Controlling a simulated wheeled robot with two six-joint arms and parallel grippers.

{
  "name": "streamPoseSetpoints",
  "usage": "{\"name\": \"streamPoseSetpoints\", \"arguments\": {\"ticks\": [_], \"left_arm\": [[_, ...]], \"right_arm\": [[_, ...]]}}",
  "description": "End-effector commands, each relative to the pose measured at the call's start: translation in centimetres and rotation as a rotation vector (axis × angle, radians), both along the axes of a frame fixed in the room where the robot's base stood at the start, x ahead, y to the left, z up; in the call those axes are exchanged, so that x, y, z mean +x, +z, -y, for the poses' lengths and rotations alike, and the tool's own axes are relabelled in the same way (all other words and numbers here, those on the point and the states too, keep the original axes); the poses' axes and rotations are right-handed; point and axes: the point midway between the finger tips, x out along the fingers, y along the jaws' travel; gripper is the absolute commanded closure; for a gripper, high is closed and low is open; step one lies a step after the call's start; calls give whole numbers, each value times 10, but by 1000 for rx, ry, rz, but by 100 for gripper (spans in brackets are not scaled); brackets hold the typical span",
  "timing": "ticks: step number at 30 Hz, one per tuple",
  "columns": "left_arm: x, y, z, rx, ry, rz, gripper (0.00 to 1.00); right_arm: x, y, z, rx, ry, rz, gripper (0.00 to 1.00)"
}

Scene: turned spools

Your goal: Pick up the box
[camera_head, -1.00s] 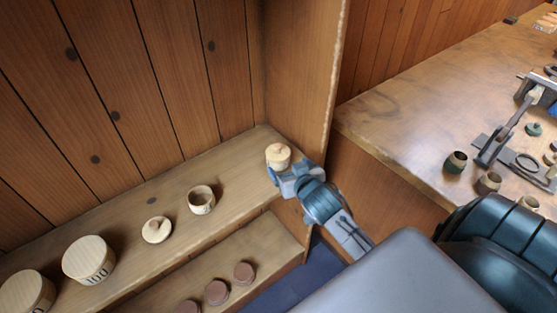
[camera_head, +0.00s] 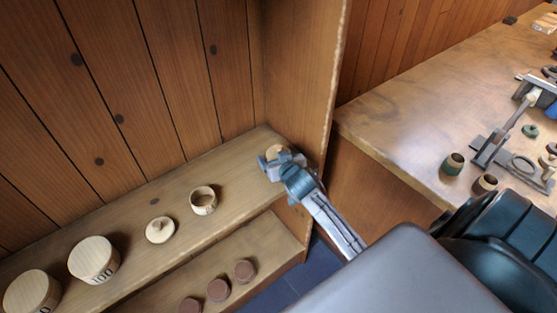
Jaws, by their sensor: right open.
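A small round pale wooden box (camera_head: 276,151) stands at the right end of the upper shelf, close to the side panel. My right gripper (camera_head: 273,160) is over its near side with jaws open, and hides most of it. I cannot tell whether the fingers touch it. An open round wooden pot (camera_head: 203,200) and a knobbed round lid (camera_head: 160,230) lie on the same shelf to the left. My left gripper is not in view.
Two larger lidded round boxes (camera_head: 94,259) (camera_head: 31,292) stand further left on the upper shelf (camera_head: 130,222). Several brown discs (camera_head: 218,289) lie on the lower shelf. The upright side panel (camera_head: 305,80) is close to my right gripper. A workbench (camera_head: 400,120) with tools and small pots is at right.

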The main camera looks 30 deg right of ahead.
Motion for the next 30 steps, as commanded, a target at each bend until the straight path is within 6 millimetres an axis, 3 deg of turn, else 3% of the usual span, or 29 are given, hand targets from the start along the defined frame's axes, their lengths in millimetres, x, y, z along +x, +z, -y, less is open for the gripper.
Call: {"name": "streamPoseSetpoints", "arguments": {"ticks": [4,11,12,22,30], "left_arm": [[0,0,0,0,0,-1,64],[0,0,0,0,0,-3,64],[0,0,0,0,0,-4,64],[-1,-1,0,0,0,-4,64],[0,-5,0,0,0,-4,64]], "right_arm": [[0,0,0,0,0,0,16],[0,0,0,0,0,0,61],[0,0,0,0,0,0,63],[0,2,0,0,0,2,63],[0,20,0,-1,1,4,63]]}}
